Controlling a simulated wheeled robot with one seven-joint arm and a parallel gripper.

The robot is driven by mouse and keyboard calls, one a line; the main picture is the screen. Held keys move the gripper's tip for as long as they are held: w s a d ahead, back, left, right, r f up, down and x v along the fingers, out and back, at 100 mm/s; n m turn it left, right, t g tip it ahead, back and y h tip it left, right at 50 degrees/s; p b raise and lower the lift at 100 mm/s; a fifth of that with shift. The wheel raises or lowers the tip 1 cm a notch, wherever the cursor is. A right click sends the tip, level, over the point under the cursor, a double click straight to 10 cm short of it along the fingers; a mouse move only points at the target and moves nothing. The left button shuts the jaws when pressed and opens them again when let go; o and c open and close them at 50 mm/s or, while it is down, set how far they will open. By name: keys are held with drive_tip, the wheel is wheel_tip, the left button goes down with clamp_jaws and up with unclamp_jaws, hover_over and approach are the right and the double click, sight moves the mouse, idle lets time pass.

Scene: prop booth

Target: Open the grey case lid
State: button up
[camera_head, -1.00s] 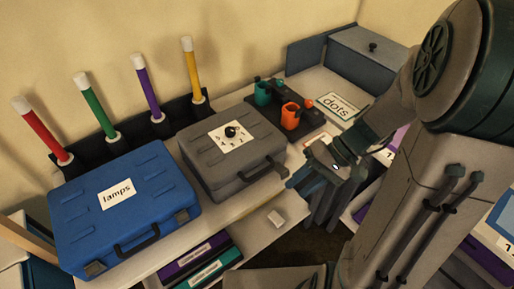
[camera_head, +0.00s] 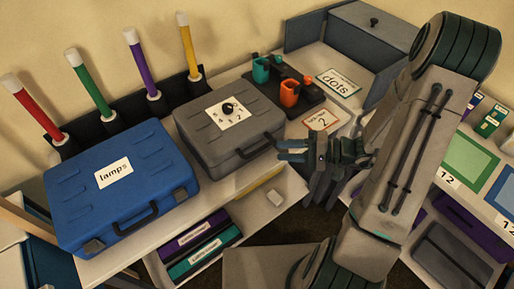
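The grey case (camera_head: 225,130) stands on the white bench right of the blue case, and its lid is shut. A white label with a dark knob (camera_head: 228,109) is on the lid. A dark handle (camera_head: 262,146) is on its front side. My gripper (camera_head: 281,149) is at the case's front right corner, close to the handle end, with its fingers pointing left. The two fingers look apart with nothing between them. I cannot tell whether they touch the case.
The blue "lamps" case (camera_head: 120,190) stands at left. Coloured tubes (camera_head: 87,84) stand behind the cases. A dark tray (camera_head: 285,97) with teal and orange cups, a "dots" card (camera_head: 338,83) and a second card (camera_head: 321,119) lie to the right. Binders (camera_head: 200,240) sit on a shelf below.

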sight(257, 149)
drive_tip(key=p+x, duration=0.1)
drive_tip(key=x, duration=0.7)
drive_tip(key=shift+a, duration=0.25)
clamp_jaws()
